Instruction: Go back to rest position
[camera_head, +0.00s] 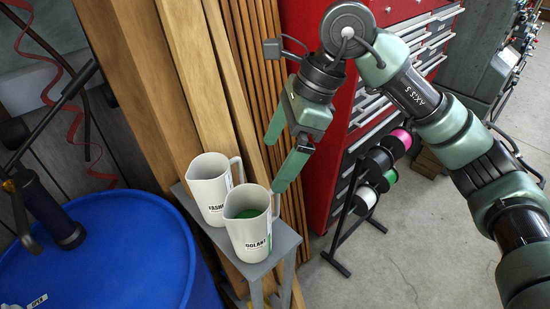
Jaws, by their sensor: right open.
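My right arm comes in from the right. Its gripper (283,157) is open, with two green fingers pointing down and nothing between them. It hangs just above and to the right of the two white jugs, apart from them as far as I can tell. The front jug (250,237) holds something green and stands on a small grey stand. The other jug (207,190) stands behind it to the left. My left gripper is not in view.
A blue drum (120,255) with a hand pump (50,215) stands at the lower left. Wooden planks (175,85) lean behind the jugs. A red tool cabinet (330,150) and a rack of spools (378,160) stand behind my arm. The floor (400,250) at lower right is clear.

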